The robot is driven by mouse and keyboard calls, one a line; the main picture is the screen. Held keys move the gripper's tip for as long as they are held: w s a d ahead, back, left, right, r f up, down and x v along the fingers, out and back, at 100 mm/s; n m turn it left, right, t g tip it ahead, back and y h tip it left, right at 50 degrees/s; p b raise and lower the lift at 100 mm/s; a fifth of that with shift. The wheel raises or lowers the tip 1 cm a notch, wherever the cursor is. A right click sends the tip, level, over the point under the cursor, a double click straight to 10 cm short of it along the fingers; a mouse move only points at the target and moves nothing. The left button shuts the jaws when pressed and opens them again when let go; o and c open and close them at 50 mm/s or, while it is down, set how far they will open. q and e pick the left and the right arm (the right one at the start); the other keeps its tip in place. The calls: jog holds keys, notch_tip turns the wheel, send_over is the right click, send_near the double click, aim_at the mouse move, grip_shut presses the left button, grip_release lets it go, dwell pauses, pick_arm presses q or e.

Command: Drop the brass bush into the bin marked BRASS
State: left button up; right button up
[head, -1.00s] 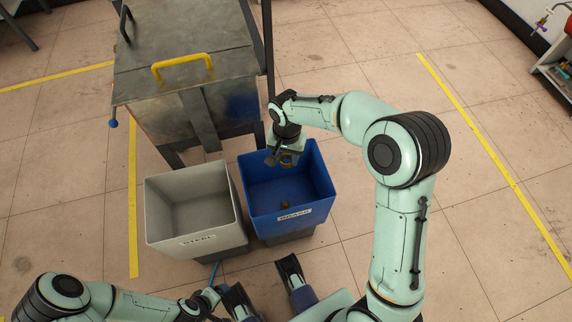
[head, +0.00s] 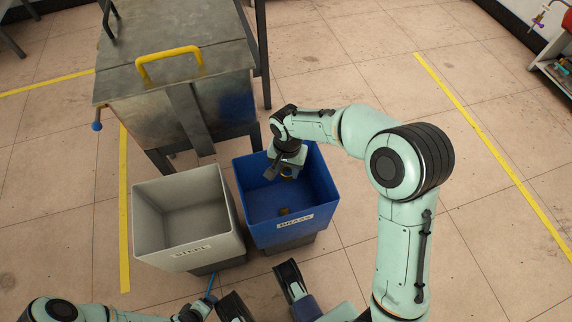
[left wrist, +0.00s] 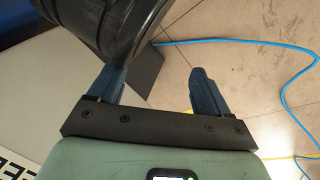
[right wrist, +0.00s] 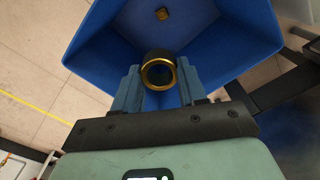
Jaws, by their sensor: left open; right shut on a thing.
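The blue bin (head: 262,203) stands on the floor with a label that reads BRASS on its front. My right gripper (head: 281,174) is over the back part of its opening, pointing down. In the right wrist view the right gripper (right wrist: 157,80) is shut on the brass bush (right wrist: 158,88), a short ring with a shiny brass rim and a darker outside. The blue bin's inside (right wrist: 105,40) shows beyond the bush. My left gripper (left wrist: 158,85) is open and empty in the left wrist view, low near the bins.
A grey bin (head: 150,225) marked STEEL stands just left of the blue bin. A small brownish piece (head: 283,211) lies in the blue bin. A metal cabinet (head: 175,80) with a yellow handle stands behind. A blue cable (left wrist: 270,45) runs over the floor. Floor at right is clear.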

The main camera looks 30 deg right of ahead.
pick_arm(q)
jog(key=shift+s+f, duration=0.1)
jog(key=shift+f, duration=0.1)
pick_arm(e)
jog(key=shift+f, duration=0.15)
jog(key=o, duration=1.2)
pick_arm(q)
notch_tip(320, 180, up, 6)
jog(key=s+d+p, duration=0.1)
jog(key=d+p, duration=0.1)
jog(key=p, duration=0.2)
jog(key=shift+s+d+f+g+h, duration=0.25)
jog(key=shift+s+d+g+h, duration=0.05)
jog(key=shift+s+h, duration=0.1)
pick_arm(e)
notch_tip(320, 180, up, 14)
jog(key=shift+f, duration=0.25)
